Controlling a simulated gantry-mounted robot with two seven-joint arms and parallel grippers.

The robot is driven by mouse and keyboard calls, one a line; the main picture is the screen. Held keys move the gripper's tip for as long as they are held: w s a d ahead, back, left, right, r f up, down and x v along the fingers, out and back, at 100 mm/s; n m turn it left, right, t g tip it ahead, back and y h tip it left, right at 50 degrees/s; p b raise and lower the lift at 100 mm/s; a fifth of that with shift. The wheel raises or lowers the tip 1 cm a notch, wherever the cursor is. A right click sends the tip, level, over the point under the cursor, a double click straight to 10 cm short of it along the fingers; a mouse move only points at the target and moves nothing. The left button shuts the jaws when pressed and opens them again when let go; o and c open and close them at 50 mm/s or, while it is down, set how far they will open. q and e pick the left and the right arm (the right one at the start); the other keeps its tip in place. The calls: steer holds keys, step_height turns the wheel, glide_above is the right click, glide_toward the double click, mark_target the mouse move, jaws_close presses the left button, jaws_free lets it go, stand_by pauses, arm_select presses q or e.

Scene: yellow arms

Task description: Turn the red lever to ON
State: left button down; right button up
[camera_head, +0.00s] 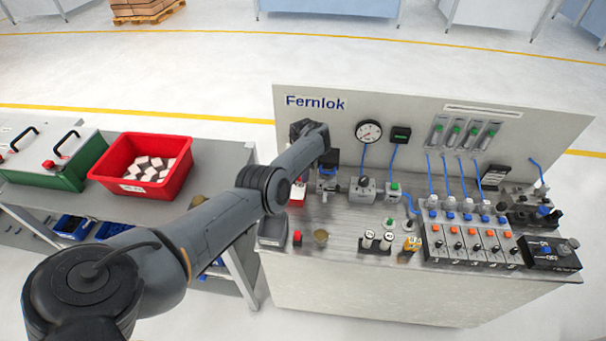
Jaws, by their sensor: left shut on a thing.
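My left arm reaches in from the lower left to the upright panel of the Fernlok bench. Its left gripper (326,160) points down at the bench's left end, by a small valve unit with blue parts (327,186). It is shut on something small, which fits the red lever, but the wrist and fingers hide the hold. A red part with a white face (298,193) shows just left of and below the gripper; I cannot tell whether it belongs to the lever. The ON marking cannot be read. My right gripper is not in view.
Right of the gripper stand a pressure gauge (368,132), a grey regulator (363,188) and a row of numbered valves (470,240). A red bin (118,178) of white blocks stands on the left table.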

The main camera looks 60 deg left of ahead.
arm_select(q)
steer(key=c, duration=0.9)
jaws_free()
steer(key=shift+c, duration=0.2)
step_height(320, 180, up, 11)
steer(key=p, duration=0.3)
steer(key=shift+f, duration=0.1)
